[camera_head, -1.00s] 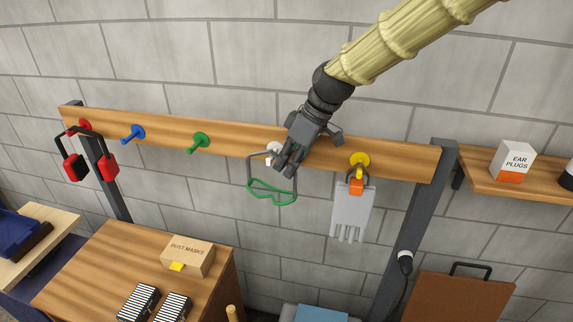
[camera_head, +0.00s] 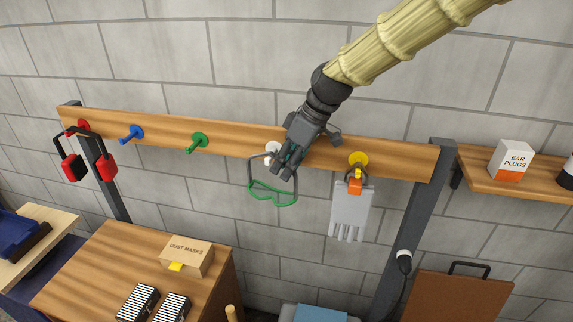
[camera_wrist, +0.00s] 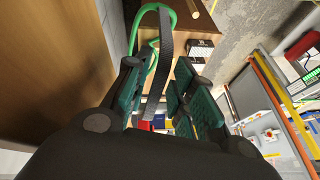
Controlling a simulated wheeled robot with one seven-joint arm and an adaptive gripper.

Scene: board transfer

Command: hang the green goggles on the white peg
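The green goggles (camera_head: 272,198) hang below the board near the white peg (camera_head: 272,147), with the green frame lowest and a grey strap rising to the peg. My gripper (camera_head: 284,170) is just right of and in front of the peg, partly hiding it and the strap's top. In the wrist view, my gripper's fingers (camera_wrist: 158,92) stand apart, with the dark strap (camera_wrist: 156,75) passing between them and gaps showing beside it. The green goggles frame (camera_wrist: 150,50) shows beyond the fingertips. Whether the strap rests on the peg is hidden.
The wooden board (camera_head: 235,140) also carries a blue peg (camera_head: 133,133), a green peg (camera_head: 198,142), red earmuffs (camera_head: 105,168) at left, and grey gloves (camera_head: 350,210) on the yellow peg (camera_head: 358,160), close right of my gripper. A dust masks box (camera_head: 187,256) stands on the table below.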

